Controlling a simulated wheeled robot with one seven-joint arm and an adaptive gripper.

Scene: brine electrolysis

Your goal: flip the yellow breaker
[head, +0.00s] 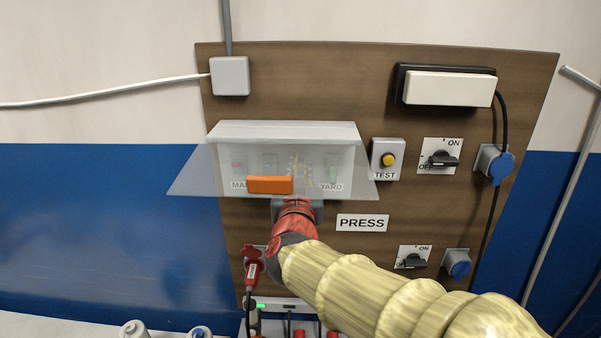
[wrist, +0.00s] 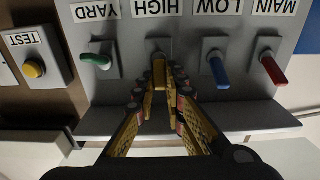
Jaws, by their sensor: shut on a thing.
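The breaker box (head: 285,131) hangs on the brown board. In the wrist view, which is upside down, several levers stand in a row: red under MAIN (wrist: 273,70), blue under LOW (wrist: 218,72), yellow under HIGH (wrist: 159,70) and green under YARD (wrist: 96,60). My gripper (wrist: 163,88) is shut on the yellow breaker lever, one finger on each side. In the head view my gripper (head: 301,168) shows faintly behind the clear cover (head: 190,178). The cover has an orange handle (head: 270,185) and slants out in front of the box.
A yellow TEST button (head: 389,160) sits right of the box. Further right are an ON/OFF switch (head: 442,158) and a blue plug (head: 500,166). A PRESS label (head: 361,223), a second switch (head: 412,259) and a red plug (head: 252,268) are below.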

